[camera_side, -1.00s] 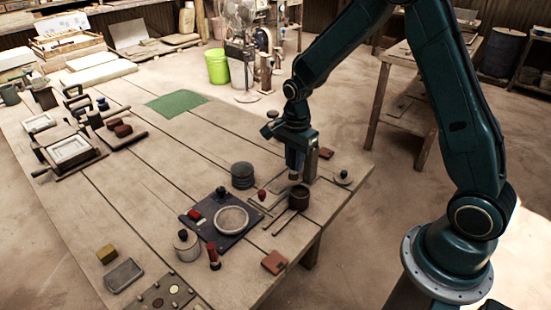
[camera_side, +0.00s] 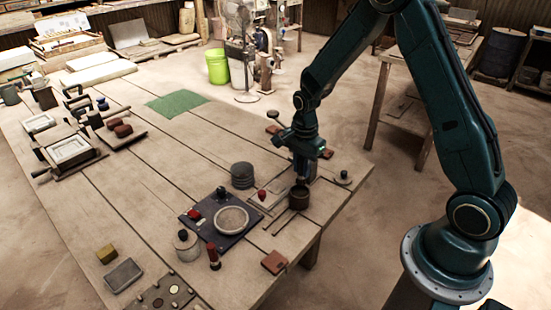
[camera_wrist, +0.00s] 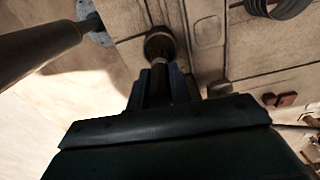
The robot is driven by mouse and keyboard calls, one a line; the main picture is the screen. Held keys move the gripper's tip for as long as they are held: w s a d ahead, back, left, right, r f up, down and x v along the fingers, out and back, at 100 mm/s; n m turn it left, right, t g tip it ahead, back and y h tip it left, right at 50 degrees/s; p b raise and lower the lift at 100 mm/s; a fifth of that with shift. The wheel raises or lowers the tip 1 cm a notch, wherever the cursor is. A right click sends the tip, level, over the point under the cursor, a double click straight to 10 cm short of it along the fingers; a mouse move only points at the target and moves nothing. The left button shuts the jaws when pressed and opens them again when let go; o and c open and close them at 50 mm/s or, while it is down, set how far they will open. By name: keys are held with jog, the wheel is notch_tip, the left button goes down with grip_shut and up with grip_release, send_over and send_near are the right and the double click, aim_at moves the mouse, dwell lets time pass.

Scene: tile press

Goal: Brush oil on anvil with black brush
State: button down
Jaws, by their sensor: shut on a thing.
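My gripper (camera_side: 301,178) points down near the table's right edge, shut on a dark brush. In the wrist view the brush (camera_wrist: 160,72) stands between the fingers, with a pale band near its lower end. Its tip is at or just inside the mouth of a small dark brown pot (camera_side: 299,199), also seen in the wrist view (camera_wrist: 159,40); the exact depth is hidden. A round pale-rimmed disc (camera_side: 231,219) on a dark plate (camera_side: 205,229) lies left of the pot. I cannot tell for sure if it is the anvil.
A stack of grey discs (camera_side: 242,175) stands left of my gripper. A red-handled tool (camera_side: 214,257) and a lidded grey jar (camera_side: 187,244) stand in front of the plate. A reddish block (camera_side: 274,262) lies at the front edge. The middle of the table is mostly clear.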

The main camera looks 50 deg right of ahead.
aim_at(301, 179)
jog(key=shift+f, duration=1.85)
jog(key=shift+f, duration=0.65)
dwell(1.4)
jog(key=shift+r, duration=0.1)
jog(key=shift+r, duration=3.45)
jog(key=shift+a, duration=0.1)
jog(key=a+n, duration=0.8)
jog(key=n, duration=1)
jog(key=shift+f+n, duration=0.2)
jog(key=shift+n, duration=0.2)
